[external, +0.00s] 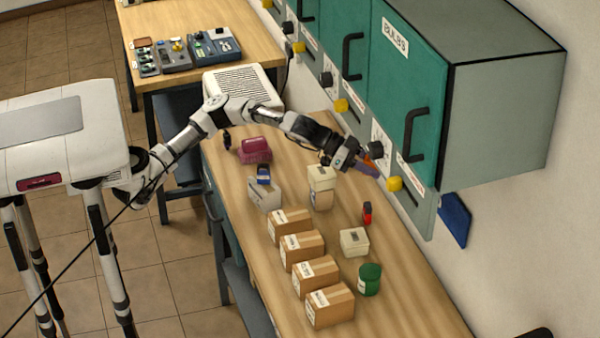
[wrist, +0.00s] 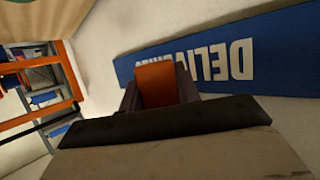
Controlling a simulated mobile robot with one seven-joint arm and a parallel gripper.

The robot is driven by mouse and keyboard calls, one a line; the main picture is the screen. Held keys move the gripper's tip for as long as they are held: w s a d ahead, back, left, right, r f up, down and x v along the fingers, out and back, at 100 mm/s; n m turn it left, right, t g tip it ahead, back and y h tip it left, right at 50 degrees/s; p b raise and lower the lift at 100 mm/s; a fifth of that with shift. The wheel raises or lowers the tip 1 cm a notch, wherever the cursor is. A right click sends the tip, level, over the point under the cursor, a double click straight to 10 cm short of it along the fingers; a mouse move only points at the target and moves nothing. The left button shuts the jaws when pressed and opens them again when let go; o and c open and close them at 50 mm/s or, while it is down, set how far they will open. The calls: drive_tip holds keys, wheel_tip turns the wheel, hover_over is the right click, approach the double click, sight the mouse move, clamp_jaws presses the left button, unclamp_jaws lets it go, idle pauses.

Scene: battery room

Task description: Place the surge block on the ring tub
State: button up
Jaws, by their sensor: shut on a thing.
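My gripper (external: 364,163) is raised above the far side of the workbench, close to the wall cabinets. In the wrist view my gripper (wrist: 158,88) is shut on an orange piece (wrist: 157,84), which I take as the surge block; its sides are partly hidden by the purple-grey jaws. No label on it is readable. No name is readable on the tubs, so I cannot tell which is the ring tub. A cream lidded tub (external: 320,179) stands below my gripper, another cream lidded tub (external: 354,242) nearer the camera, and a green round tub (external: 369,280) beside it.
Several cardboard boxes (external: 302,248) line the bench (external: 410,312). A magenta container (external: 255,150), a blue item (external: 263,174) on a grey box (external: 264,194) and a small red item (external: 367,213) stand there too. Green cabinets (external: 412,90) with knobs border the far side.

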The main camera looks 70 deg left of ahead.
drive_tip(key=s+d+f+m+g+h+p, duration=0.2)
drive_tip(key=d+m+p, duration=0.1)
drive_tip(key=d+p, duration=0.65)
drive_tip(key=m+g+h+p, duration=0.2)
drive_tip(key=m+g+p, duration=0.15)
drive_tip(key=p, duration=0.25)
hover_over(371, 270)
wheel_tip(371, 270, down, 5)
drive_tip(key=shift+f+p, duration=0.5)
drive_tip(key=shift+f, duration=3.6)
drive_tip(key=shift+f+n, duration=0.1)
drive_tip(key=shift+n, duration=0.15)
drive_tip(key=shift+f, duration=0.15)
drive_tip(key=o, duration=1)
drive_tip(key=shift+a, duration=0.1)
drive_tip(key=b+v, duration=0.2)
drive_tip(key=v, duration=1)
drive_tip(key=shift+b, duration=0.3)
